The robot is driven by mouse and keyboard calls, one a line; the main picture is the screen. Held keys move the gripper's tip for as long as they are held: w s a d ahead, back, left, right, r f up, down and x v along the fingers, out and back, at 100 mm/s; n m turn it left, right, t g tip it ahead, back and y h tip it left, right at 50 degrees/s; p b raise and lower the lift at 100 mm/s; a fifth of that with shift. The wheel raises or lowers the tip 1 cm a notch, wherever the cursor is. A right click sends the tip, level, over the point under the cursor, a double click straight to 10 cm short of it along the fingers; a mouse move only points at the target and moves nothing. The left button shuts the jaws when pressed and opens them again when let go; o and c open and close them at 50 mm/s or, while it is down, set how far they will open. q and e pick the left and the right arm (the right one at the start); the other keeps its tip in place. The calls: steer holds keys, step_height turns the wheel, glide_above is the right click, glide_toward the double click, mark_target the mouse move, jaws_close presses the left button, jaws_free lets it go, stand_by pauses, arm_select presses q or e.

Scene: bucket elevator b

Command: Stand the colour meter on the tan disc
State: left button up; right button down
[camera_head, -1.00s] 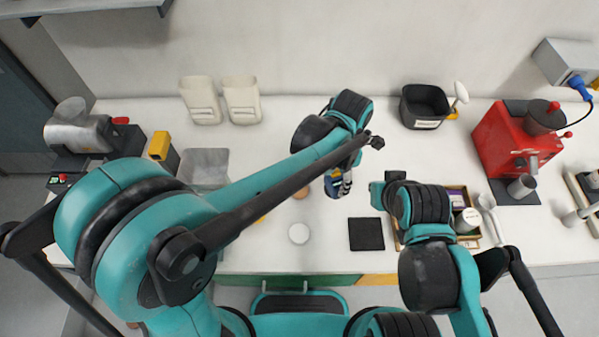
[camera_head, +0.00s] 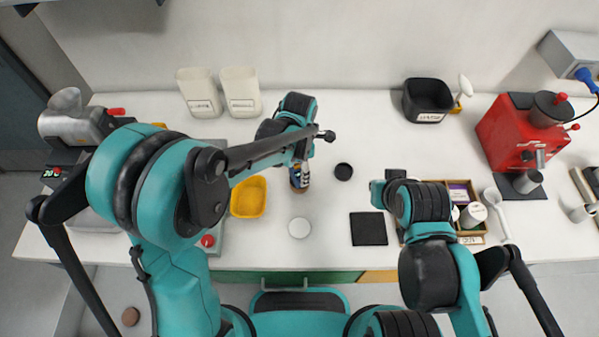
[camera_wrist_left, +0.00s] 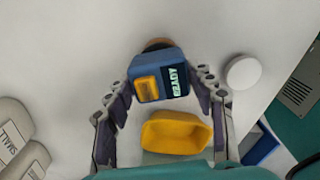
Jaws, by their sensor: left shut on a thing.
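A brown edge of the tan disc (camera_wrist_left: 157,43) shows just behind the meter in the wrist view. The meter covers most of the disc, and I cannot tell whether they touch. My right gripper (camera_head: 378,193) is seen from above, its fingers hidden.
A yellow bowl (camera_head: 248,197) stands left of the meter, a white disc (camera_head: 299,228) in front, a black disc (camera_head: 343,172) to the right. A black square mat (camera_head: 368,229) and a tray of items (camera_head: 470,239) lie further right. White counter behind the meter is clear.

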mark_target(299, 170)
arm_select(q)
steer(key=shift+f, duration=0.65)
steer(key=shift+f, duration=0.15)
steer(key=o, duration=1.7)
steer(key=shift+r, duration=0.2)
step_height(299, 170, up, 12)
steer(key=p, duration=0.3)
